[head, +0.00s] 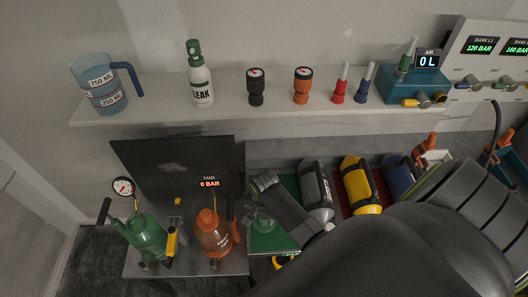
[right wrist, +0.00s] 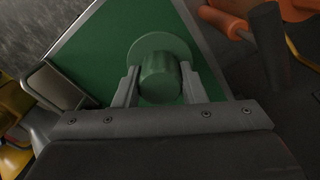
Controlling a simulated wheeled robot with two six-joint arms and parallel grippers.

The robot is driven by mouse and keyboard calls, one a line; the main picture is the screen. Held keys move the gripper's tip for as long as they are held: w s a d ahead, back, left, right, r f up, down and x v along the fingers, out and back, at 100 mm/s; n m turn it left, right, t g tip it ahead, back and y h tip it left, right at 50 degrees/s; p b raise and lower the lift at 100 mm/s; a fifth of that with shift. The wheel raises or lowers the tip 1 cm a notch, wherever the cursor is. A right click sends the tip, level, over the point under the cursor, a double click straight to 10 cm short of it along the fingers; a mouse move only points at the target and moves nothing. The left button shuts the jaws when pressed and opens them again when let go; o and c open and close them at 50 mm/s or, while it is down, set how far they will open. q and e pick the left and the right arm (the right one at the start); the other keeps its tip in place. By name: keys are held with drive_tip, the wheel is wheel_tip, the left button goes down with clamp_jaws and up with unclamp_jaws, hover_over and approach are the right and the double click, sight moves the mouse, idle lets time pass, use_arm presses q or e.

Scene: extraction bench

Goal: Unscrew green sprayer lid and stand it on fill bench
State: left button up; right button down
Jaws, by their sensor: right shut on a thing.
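My right gripper (right wrist: 158,88) is shut on the green lid (right wrist: 160,72), a short green cylinder with a wider round disc, over a green surface (right wrist: 95,55). Whether the disc touches that surface is hard to tell. In the head view my right gripper (head: 262,212) is over the green mat (head: 288,240), with the lid partly hidden by it. The green sprayer (head: 147,238) stands on the grey bench (head: 180,268) at the left, beside a black handle and a gauge (head: 123,187). My left gripper is not in view.
An orange sprayer (head: 212,235) stands between the green sprayer and the mat. Grey (head: 316,185), yellow (head: 361,184) and blue cylinders lie right of the mat. A dark panel (head: 170,165) rises behind the bench. A shelf (head: 230,108) above holds a jug, bottle and regulators.

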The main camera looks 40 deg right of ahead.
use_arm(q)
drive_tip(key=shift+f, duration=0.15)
use_arm(e)
drive_tip(key=shift+f, duration=0.3)
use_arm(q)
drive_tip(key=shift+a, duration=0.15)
use_arm(e)
drive_tip(key=c, duration=0.8)
unclamp_jaws()
